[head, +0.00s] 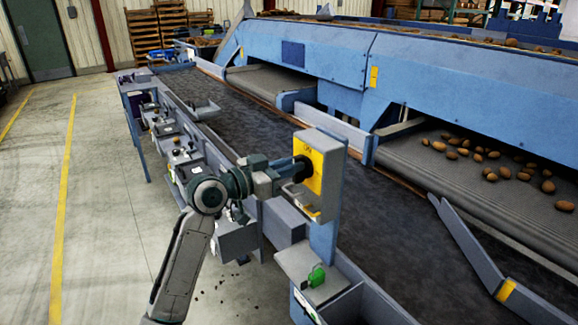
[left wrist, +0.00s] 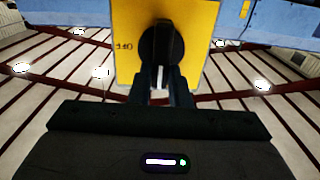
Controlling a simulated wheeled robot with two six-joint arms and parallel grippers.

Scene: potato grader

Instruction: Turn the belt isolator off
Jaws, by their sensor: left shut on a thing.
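The belt isolator is a grey box with a yellow front plate (head: 318,180), standing on a blue post beside the conveyor. The plate fills the top middle of the left wrist view (left wrist: 125,65). A round black rotary knob (left wrist: 154,42) sits on it, with a pale mark on its grip. My left gripper (left wrist: 161,88) is shut on the knob's grip, one finger on each side. In the head view the left gripper (head: 292,175) reaches the plate from the left and partly hides the knob. Small dark lettering on the plate is hard to read. My right gripper is out of view.
A green knob (head: 316,275) sits on a grey box below the isolator. A dark conveyor belt (head: 250,110) runs behind the post. Potatoes (head: 490,160) lie on another belt at right. Grey boxes line the conveyor's near side. The floor at left is clear.

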